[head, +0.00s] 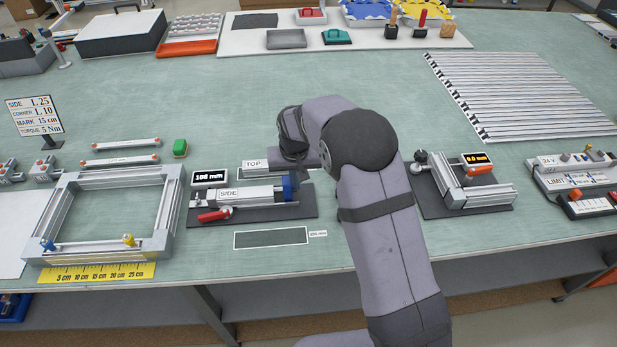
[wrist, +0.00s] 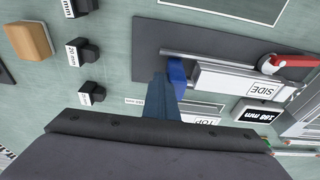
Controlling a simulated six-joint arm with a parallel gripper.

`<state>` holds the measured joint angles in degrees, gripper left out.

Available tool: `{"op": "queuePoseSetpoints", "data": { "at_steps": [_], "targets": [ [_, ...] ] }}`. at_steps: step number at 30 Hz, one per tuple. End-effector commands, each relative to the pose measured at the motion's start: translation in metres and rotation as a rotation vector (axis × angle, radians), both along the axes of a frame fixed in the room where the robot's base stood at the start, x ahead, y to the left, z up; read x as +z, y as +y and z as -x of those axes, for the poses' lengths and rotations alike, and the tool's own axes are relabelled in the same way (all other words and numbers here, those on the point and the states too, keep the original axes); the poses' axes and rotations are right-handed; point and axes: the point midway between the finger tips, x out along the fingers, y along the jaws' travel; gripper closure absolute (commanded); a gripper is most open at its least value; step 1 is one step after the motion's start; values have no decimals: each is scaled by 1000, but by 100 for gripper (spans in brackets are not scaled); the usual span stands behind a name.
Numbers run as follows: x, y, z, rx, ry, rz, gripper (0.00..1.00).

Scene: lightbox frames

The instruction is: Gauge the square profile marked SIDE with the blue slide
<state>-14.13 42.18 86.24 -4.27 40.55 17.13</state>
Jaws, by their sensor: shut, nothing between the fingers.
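The square profile marked SIDE (head: 240,194) lies in the measuring fixture on a dark base plate (head: 305,205). It also shows in the wrist view (wrist: 230,80). The blue slide (head: 288,187) is at the profile's right end in the head view. In the wrist view the blue slide (wrist: 178,75) sits against or very close to the profile's end. My gripper (wrist: 160,80) is shut and empty, its fingertips right beside the slide's outer side; contact is unclear. My arm hides the fingertips in the head view. The display (head: 209,177) reads about 186 or 188 mm.
A red-handled clamp (head: 214,215) is at the fixture's front left. A profile labelled TOP (head: 254,164) lies behind the fixture. A metal frame (head: 70,215) stands left, another fixture (head: 470,185) right. Black blocks (wrist: 92,93) lie beyond the base plate in the wrist view.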

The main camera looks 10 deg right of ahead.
Motion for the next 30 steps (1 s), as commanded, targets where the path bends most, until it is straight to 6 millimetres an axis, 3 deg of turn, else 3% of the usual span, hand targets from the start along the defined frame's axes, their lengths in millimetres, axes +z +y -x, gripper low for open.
{"op": "queuePoseSetpoints", "data": {
  "at_steps": [30],
  "targets": [
    [0,31,0,1,-1,-1,100]
  ]
}}
